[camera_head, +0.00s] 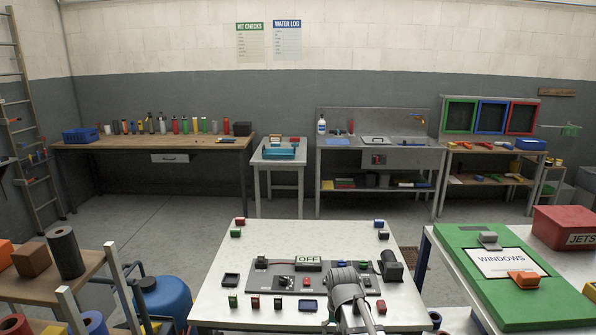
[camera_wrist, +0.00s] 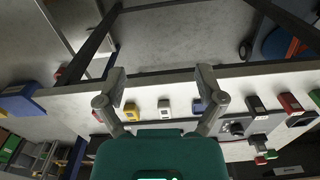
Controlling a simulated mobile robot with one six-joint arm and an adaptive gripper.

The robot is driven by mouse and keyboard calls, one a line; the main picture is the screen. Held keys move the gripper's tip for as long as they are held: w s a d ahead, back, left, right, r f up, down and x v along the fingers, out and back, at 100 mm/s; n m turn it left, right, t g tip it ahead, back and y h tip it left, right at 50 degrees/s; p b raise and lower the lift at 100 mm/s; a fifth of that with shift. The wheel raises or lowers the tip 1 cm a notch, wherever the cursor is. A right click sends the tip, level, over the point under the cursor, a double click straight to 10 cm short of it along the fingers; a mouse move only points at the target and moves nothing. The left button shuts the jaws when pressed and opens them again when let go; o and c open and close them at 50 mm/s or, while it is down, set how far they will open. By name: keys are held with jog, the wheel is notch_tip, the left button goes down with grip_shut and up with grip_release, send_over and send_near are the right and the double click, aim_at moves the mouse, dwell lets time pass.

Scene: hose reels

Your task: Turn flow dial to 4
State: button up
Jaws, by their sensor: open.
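In the head view my gripper and wrist (camera_head: 346,288) cover the panel's right part, and the fingertips are hidden there.
Several small coloured blocks stand around the panel on the white table (camera_head: 260,232). A black cylinder (camera_head: 390,263) stands at the panel's right end. A green board with a "WINDOWS" sign (camera_head: 507,263) lies on the right-hand table. The table's back middle is clear.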

jog(key=s+d+f+n+b, duration=0.1)
jog(key=s+d, duration=0.5)
jog(key=s, duration=0.3)
jog(key=shift+s+f, duration=0.3)
